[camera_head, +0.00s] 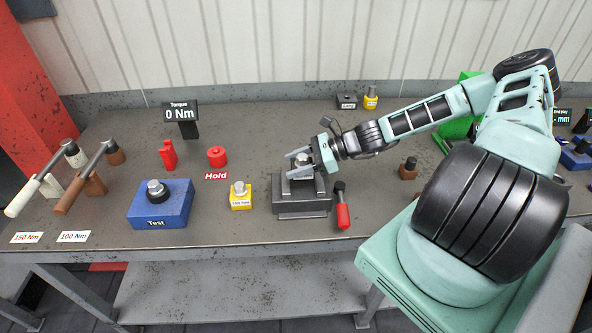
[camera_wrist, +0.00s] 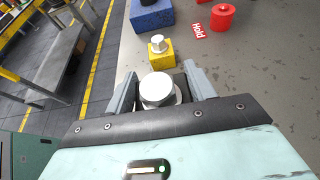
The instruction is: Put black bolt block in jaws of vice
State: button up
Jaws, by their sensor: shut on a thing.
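The grey vice (camera_head: 303,208) stands near the front middle of the bench, with a red-handled lever (camera_head: 343,212) at its right. My gripper (camera_head: 300,163) is right over the vice, its fingers on either side of a silver hex bolt head. In the wrist view the bolt head (camera_wrist: 157,89) is large between the fingers of my gripper (camera_wrist: 165,92). Only a little of a dark block shows around and below it. My gripper is shut on this bolt block. Whether the block sits down between the vice jaws or just above them, I cannot tell.
A yellow block with a bolt (camera_head: 241,198) stands left of the vice, and the blue Test block (camera_head: 160,208) further left. A red cylinder (camera_head: 217,157) is behind. A brown bolt block (camera_head: 409,170) stands to the right. Torque wrenches (camera_head: 85,180) lie at far left.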

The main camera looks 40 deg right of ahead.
jog(key=shift+f+p, duration=0.4)
jog(key=shift+f, duration=1.15)
jog(key=o, duration=1.5)
jog(key=shift+f, duration=0.1)
